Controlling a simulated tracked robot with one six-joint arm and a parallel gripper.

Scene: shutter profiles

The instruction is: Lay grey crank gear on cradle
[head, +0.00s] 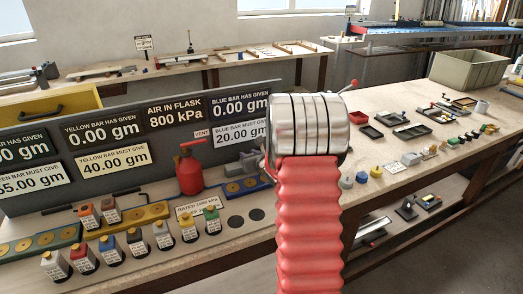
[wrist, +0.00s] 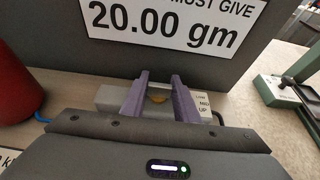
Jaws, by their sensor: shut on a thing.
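My gripper (wrist: 160,78) shows in the wrist view as two purple fingers with a narrow gap between them. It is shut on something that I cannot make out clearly. A pale grey block (wrist: 111,98) with a small brass disc and a label reading LOW MID UP lies beyond and below the fingers. In the head view my arm covers part of the bench, and the gripper's hold is not clear. I cannot pick out the grey crank gear or the cradle for certain in either view.
A dark sign panel (head: 190,139) stands close behind the gripper. A red flask (head: 190,172) is to its left.

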